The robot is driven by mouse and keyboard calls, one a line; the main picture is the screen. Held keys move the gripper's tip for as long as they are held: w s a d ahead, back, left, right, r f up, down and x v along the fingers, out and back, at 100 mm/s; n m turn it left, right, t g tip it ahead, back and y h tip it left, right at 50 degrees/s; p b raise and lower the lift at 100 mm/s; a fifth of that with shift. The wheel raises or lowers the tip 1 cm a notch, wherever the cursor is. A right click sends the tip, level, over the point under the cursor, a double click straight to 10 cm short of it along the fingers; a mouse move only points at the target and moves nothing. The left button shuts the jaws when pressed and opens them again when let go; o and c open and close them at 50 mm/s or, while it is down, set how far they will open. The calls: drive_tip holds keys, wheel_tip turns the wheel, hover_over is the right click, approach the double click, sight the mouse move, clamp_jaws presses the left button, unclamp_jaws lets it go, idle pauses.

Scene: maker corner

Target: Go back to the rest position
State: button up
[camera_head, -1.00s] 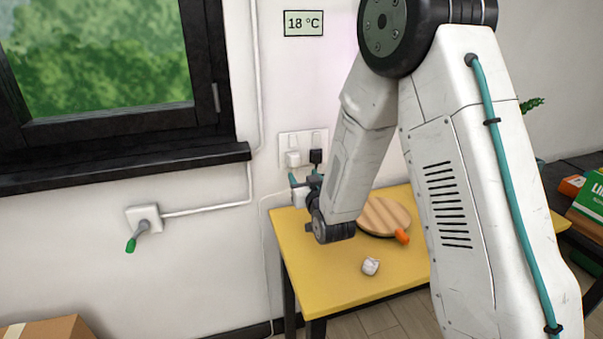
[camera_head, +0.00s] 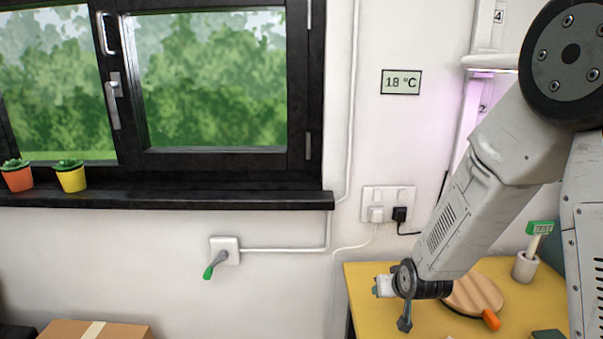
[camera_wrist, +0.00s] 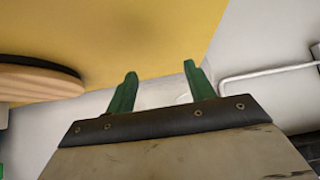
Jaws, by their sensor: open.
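My gripper (camera_head: 383,286) hangs at the end of my lowered arm, over the left end of the yellow table (camera_head: 372,318). In the wrist view its two green fingers (camera_wrist: 157,72) stand apart, with nothing held between them. The table top also shows there (camera_wrist: 125,35). A round wooden board (camera_head: 475,293) with an orange-tipped handle lies on the table, right of the gripper and partly hidden by my arm. The board's edge shows at the left of the wrist view (camera_wrist: 35,88). Nothing touches the fingers.
Left on the wall is a lever (camera_head: 215,264) with a green tip. A socket plate (camera_head: 387,205) with plugs and cables is above the table. The window sill (camera_head: 180,200) holds potted plants. A cardboard box (camera_head: 95,330) stands low left. A cup (camera_head: 525,268) holds a green-headed tool.

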drive_tip(key=s+d+r+g, duration=0.1)
drive_tip(key=s+r+g, duration=0.1)
drive_tip(key=s+r, duration=0.5)
drive_tip(key=s+d+r+g, duration=0.1)
drive_tip(key=s+r+g, duration=0.1)
drive_tip(key=s+r, duration=0.6)
drive_tip(key=s+d+r+g, duration=0.1)
drive_tip(key=s+r, duration=0.7)
drive_tip(key=s, duration=1)
drive_tip(key=shift+s+d+g, duration=0.25)
drive_tip(key=shift+d+g, duration=0.05)
drive_tip(key=shift+g, duration=0.6)
